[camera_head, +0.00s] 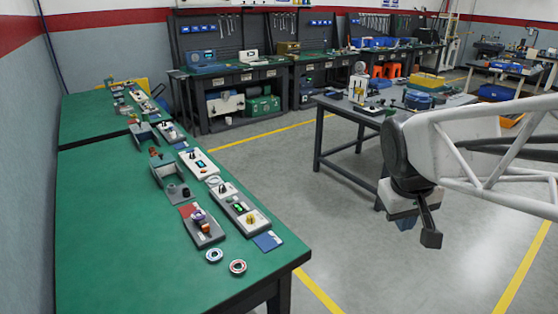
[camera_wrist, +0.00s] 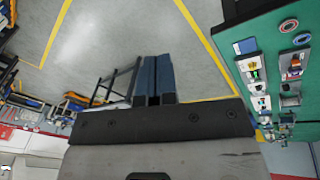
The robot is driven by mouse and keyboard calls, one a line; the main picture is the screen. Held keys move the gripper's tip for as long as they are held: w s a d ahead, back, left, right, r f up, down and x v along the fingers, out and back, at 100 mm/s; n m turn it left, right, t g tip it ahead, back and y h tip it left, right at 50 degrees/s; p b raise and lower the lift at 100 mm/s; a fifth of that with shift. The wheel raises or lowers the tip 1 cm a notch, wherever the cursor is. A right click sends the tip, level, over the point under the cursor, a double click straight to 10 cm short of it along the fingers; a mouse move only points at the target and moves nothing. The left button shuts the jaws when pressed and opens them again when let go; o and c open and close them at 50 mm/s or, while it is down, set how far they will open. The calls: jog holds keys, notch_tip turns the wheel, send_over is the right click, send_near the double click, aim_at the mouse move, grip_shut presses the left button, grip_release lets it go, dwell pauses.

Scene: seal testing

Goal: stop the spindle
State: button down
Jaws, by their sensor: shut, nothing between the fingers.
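On the green bench (camera_head: 120,235) at left stands a dark-based unit with a small upright part, perhaps the spindle (camera_head: 201,220); whether it turns cannot be told. Beside it is a long control box (camera_head: 230,203) with a lit green display and a yellow knob (camera_head: 250,218). The control box also shows small in the wrist view (camera_wrist: 252,68), with the spindle unit (camera_wrist: 291,66) to its right. My gripper (camera_head: 431,238) is shut and empty, over the floor well right of the bench; its fingers touch in the wrist view (camera_wrist: 153,80).
Two seal rings, one bluish (camera_head: 214,256) and one reddish (camera_head: 238,267), lie near the bench's front edge. A blue card (camera_head: 267,241) lies beside the control box. More devices line the bench toward the back. A dark table (camera_head: 330,102) stands behind my arm. Open floor lies between.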

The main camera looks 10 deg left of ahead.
jog(key=w+a+n+h, duration=0.15)
jog(key=w+a, duration=0.25)
jog(key=w, duration=0.4)
jog(key=w+a+n, duration=0.3)
jog(key=w+a, duration=0.1)
jog(key=w, duration=0.3)
jog(key=n+t+h, duration=0.3)
jog(key=n+t, duration=0.2)
jog(key=n, duration=0.7)
send_over(229, 200)
notch_tip(229, 200, down, 21)
jog(key=shift+w+r, duration=0.15)
jog(key=shift+r, duration=0.05)
jog(key=shift+f+m, duration=0.15)
jog(key=shift+m, duration=0.1)
jog(key=shift+f, duration=4.25)
jog(key=shift+f, duration=0.55)
